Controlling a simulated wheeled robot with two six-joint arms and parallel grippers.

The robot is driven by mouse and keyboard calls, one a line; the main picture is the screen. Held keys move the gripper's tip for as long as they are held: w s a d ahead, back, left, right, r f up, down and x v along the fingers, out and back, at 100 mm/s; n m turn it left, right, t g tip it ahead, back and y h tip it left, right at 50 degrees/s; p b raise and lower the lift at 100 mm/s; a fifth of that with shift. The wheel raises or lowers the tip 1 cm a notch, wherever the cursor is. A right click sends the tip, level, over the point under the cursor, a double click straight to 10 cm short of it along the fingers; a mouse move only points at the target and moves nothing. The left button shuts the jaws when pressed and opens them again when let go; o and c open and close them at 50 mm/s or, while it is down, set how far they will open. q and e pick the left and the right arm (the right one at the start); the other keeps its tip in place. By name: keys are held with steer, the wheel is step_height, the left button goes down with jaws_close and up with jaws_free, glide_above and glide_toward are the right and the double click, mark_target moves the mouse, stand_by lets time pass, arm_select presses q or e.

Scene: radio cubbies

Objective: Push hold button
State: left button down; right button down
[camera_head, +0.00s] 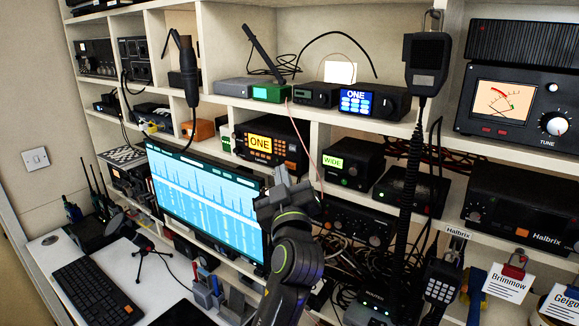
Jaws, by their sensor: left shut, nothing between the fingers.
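No button that I can read as "hold" shows in the head view. Several radios sit in the cubbies: one with a yellow "ONE" display (259,143), one with a blue "ONE" display (356,102), and one with a green "WIDE" display (333,161). A handset with a keypad (440,285) hangs at the lower right. My left gripper (282,178) is shut and empty. It stands in front of the shelves, just right of the monitor and below the yellow-display radio in the picture. I cannot tell whether it touches anything. My right gripper is not in view.
A wide monitor (205,195) with a blue signal trace stands left of my arm. A microphone (426,65) with a coiled cord hangs in front of the shelves. A keyboard (97,290) lies on the white desk. A meter unit (505,103) is at right.

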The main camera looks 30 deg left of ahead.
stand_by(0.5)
arm_select(q)
steer(key=shift+w, duration=0.15)
steer(key=shift+w+b, duration=0.3)
steer(key=shift+w, duration=0.05)
steer(key=shift+w, duration=0.1)
stand_by(0.3)
steer(key=shift+s, duration=0.65)
steer(key=s, duration=0.6)
steer(key=shift+a, duration=0.2)
